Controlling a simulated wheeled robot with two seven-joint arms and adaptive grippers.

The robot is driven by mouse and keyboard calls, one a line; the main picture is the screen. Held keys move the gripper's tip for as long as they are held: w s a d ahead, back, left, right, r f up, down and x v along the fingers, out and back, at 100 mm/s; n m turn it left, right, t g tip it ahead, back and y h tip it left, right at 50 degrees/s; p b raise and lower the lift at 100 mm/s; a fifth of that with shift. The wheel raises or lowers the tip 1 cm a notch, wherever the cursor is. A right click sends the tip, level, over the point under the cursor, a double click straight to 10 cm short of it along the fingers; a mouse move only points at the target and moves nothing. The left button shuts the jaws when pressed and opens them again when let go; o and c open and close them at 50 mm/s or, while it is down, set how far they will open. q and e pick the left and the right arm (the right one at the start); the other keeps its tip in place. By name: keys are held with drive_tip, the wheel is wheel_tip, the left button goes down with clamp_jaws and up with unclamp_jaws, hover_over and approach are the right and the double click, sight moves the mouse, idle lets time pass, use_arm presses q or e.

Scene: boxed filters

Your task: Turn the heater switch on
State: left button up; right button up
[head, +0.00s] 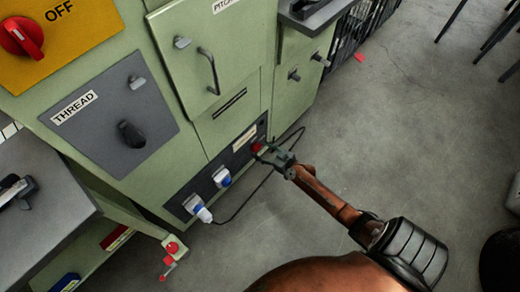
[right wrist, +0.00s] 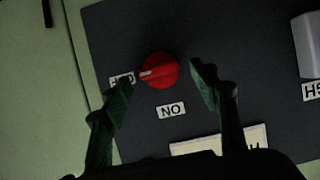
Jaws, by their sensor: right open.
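The heater switch is a red round knob (right wrist: 159,70) on a dark panel (right wrist: 270,110). In the right wrist view its white mark points left, toward a partly covered label that seems to read OFF upside down. An upside-down ON label (right wrist: 171,110) sits below the knob. In the head view the knob (head: 257,147) shows low on the green machine, partly behind my gripper. My right gripper (right wrist: 160,78) is open, one finger on either side of the knob, with gaps showing. In the head view my right gripper (head: 270,154) reaches in from the lower right. My left gripper is not in view.
A THREAD panel (head: 110,115) and a large red OFF knob (head: 22,37) are at upper left. The grey floor (head: 400,130) at right is largely clear.

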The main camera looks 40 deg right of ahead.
drive_tip(key=shift+w+f, duration=0.15)
drive_tip(key=shift+w, duration=0.15)
drive_tip(key=shift+c, duration=0.6)
